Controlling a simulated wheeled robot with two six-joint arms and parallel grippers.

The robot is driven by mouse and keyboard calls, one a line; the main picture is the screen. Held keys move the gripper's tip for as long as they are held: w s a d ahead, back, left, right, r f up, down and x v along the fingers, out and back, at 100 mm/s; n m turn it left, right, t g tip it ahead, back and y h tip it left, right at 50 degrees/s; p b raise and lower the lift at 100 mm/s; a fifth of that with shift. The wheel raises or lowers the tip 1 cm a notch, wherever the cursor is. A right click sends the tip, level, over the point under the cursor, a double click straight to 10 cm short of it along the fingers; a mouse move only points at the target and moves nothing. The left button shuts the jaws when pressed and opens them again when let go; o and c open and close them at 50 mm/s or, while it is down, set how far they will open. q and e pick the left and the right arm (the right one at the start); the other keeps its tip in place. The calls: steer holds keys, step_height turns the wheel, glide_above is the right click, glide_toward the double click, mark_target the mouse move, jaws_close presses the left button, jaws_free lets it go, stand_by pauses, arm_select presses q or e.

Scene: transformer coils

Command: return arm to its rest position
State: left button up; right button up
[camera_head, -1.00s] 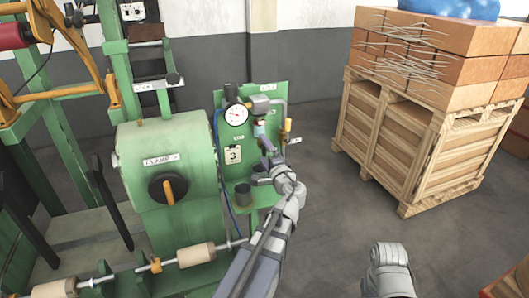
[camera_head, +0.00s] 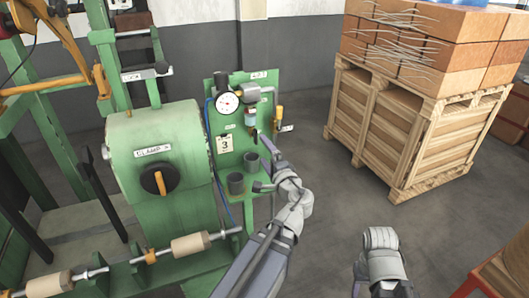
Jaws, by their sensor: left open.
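My left gripper (camera_head: 262,167) is open and empty, in front of the lower part of the green panel (camera_head: 214,92). Its arm comes up from the bottom middle. The panel carries a round gauge (camera_head: 228,102), a filter unit (camera_head: 250,117), a tag reading 3 (camera_head: 224,145) and a yellow-handled valve (camera_head: 278,115). A dark grey cup (camera_head: 236,183) stands on the panel's small shelf, and a second cup (camera_head: 251,161) shows just left of the gripper. Part of my right arm shows at the bottom right; its gripper is not visible.
The green clamp machine (camera_head: 185,130) with its black knob (camera_head: 160,180) stands left of the panel. A shaft with wooden rollers (camera_head: 190,245) crosses the lower left. A wooden crate (camera_head: 395,135) stacked with orange blocks is at the right. Grey floor (camera_head: 345,195) between is clear.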

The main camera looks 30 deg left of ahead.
arm_select(q)
steer(key=s+d+f+n+g+h, duration=0.2)
steer(key=s+d+f+g+h, duration=0.15)
steer(key=d+f, duration=0.35)
steer(key=s+d+f+n+g+h, duration=0.3)
steer(key=s+d+f+g, duration=0.15)
steer(key=f, duration=0.45)
steer(key=s+d+f+g+h, duration=0.2)
steer(key=s+d+f+h, duration=0.1)
steer(key=s+d, duration=0.2)
steer(key=s+d+f+g+h, duration=0.2)
steer(key=s+d+h, duration=0.1)
steer(key=d, duration=0.7)
steer(key=shift+s+f+m, duration=0.4)
steer(key=shift+s, duration=0.5)
